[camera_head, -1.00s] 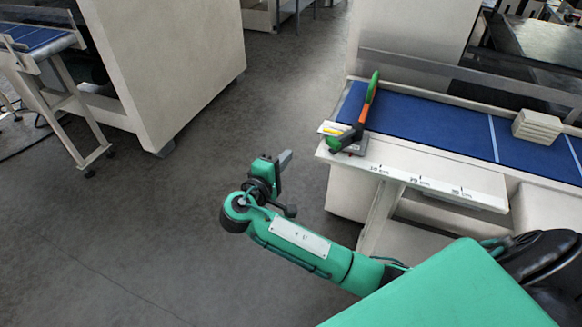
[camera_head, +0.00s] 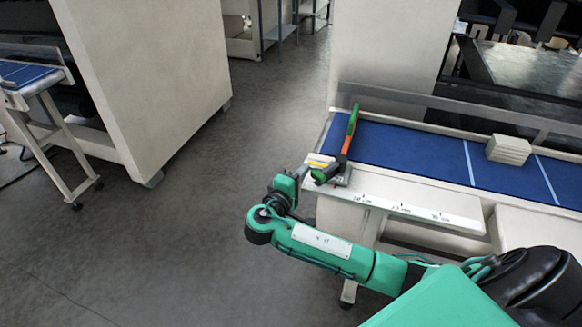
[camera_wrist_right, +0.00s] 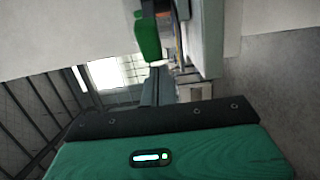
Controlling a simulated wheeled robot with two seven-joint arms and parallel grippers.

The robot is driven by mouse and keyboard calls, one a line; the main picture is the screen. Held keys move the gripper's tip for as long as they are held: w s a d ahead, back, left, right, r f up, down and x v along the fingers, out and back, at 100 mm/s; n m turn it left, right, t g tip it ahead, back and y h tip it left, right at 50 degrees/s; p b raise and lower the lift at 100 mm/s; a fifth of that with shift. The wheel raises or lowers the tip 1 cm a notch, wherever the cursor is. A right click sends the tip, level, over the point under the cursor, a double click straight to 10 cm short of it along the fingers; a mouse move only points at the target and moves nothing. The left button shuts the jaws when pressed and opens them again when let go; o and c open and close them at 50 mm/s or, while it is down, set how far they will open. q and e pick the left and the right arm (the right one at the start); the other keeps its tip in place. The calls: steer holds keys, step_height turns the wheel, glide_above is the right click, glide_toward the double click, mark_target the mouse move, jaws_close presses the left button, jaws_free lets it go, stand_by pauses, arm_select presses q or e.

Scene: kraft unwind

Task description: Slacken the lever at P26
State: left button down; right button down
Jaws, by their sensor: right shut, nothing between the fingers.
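A lever with a green tip and an orange and dark shaft (camera_head: 347,140) rises from a mount at the left end of the blue conveyor. Its lower end is a green and black piece (camera_head: 326,174), beside a small yellow mark. The small labels on the white rail are too small to read, so I cannot confirm P26. My right gripper (camera_head: 302,171) is just left of the lever's lower end, shut and empty, apparently not touching it. In the right wrist view, the shut fingers (camera_wrist_right: 158,88) point toward the rail's end, below a green part (camera_wrist_right: 147,38). My left gripper is out of view.
The white rail (camera_head: 400,203) runs along the conveyor's front edge. A large pale cabinet (camera_head: 150,80) stands at left. Grey floor between them is free.

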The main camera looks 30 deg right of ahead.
mark_target(311, 175)
steer(key=shift+s, duration=0.55)
steer(key=shift+s, duration=0.1)
steer(key=shift+s+d+n+t+y+p, duration=0.1)
steer(key=shift+s+n+t+y+p, duration=0.2)
steer(key=shift+s+n+t+y, duration=0.85)
steer(key=shift+w+h, duration=0.25)
